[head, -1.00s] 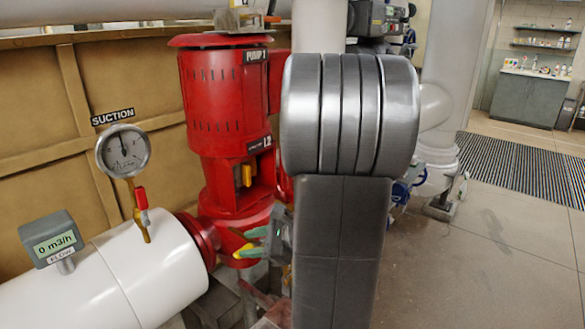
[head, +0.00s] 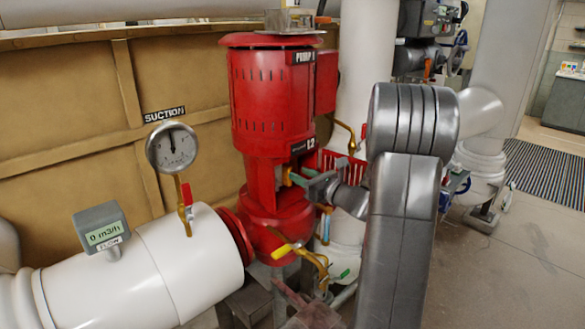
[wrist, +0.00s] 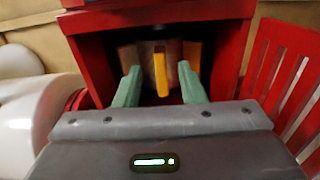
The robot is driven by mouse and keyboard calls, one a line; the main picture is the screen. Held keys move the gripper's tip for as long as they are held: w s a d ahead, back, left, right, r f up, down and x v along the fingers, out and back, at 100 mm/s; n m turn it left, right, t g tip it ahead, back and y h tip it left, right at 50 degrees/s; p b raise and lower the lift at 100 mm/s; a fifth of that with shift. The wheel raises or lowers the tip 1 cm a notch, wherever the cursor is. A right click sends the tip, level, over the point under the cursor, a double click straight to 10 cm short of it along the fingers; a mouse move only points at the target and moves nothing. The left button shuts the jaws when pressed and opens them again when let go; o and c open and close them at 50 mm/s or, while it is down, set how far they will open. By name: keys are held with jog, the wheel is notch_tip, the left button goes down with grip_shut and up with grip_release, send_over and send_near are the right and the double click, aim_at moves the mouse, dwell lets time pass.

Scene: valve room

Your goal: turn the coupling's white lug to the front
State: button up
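The coupling (wrist: 146,58) sits inside the window of the red pump (head: 272,98) and shows in the wrist view as a brownish drum. A yellow lug (wrist: 161,74) stands on its front, facing me. A second, orange-yellow lug (wrist: 193,54) shows at its right side. I see no white lug; the far side of the coupling is hidden. My gripper (wrist: 158,70) is open at the window, its two green fingers on either side of the front yellow lug with gaps to it. In the head view my gripper (head: 288,178) reaches the window from the right.
The red window frame (wrist: 88,65) closes in on both sides of my fingers. A red slatted guard (wrist: 285,80) stands at the right. A white suction pipe (head: 150,275) with a gauge (head: 172,147) lies at the left. A yellow-handled valve (head: 290,250) is below.

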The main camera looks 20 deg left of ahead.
aim_at(291, 169)
jog(key=x, duration=0.5)
jog(key=shift+p, duration=0.3)
jog(key=shift+d, duration=0.1)
grip_shut()
